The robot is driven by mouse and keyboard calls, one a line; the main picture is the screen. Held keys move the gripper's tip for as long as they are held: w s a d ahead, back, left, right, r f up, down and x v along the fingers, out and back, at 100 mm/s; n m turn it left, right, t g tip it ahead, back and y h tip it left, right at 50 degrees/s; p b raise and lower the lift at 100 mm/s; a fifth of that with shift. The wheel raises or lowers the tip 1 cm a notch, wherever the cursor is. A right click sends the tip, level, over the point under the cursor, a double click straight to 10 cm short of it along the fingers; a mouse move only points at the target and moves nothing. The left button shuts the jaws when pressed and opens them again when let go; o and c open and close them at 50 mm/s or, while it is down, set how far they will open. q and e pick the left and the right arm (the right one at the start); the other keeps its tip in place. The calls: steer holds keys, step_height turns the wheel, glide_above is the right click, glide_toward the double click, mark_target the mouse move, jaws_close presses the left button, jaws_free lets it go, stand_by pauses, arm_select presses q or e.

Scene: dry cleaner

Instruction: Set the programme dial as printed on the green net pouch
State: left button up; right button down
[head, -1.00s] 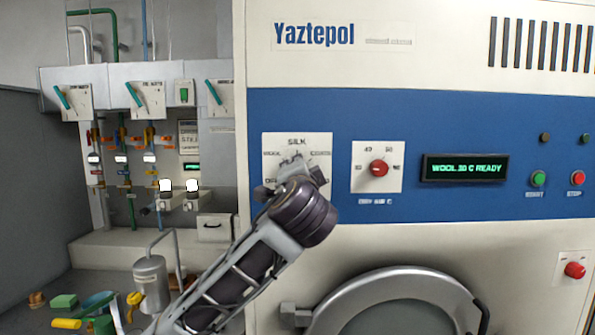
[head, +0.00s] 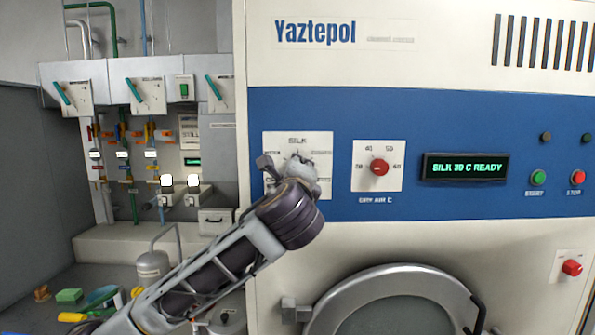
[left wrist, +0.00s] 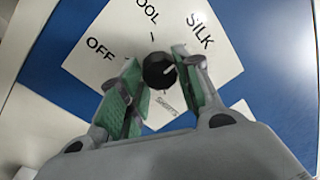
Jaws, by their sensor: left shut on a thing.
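The programme dial is a dark round knob (left wrist: 160,70) on a white plate (left wrist: 215,62) with words around it; OFF, part of WOOL, SILK and SHIRTS show in the left wrist view. Its white mark points toward SILK. My left gripper (left wrist: 158,85) is shut on the knob, one green-padded finger at each side. In the head view my left gripper (head: 290,170) covers the dial and part of its plate (head: 317,141). The display (head: 464,167) reads "SILK 30 C READY". I cannot make out the green net pouch. My right gripper is not in view.
A red dry-air dial (head: 379,168) sits right of the programme plate. Green start (head: 538,177) and red stop (head: 577,177) buttons are further right. The round door (head: 395,285) is below. Valves and levers line the left wall.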

arm_select(q)
steer(key=m, duration=0.6)
steer(key=m+h, duration=0.1)
steer(key=m, duration=0.5)
steer(key=shift+m+g, duration=0.4)
steer(key=o, duration=1)
steer(key=shift+o, duration=0.2)
steer(key=shift+s+r, duration=0.1)
steer(key=s+a, duration=0.1)
steer(key=s, duration=1)
steer(key=shift+s, duration=0.4)
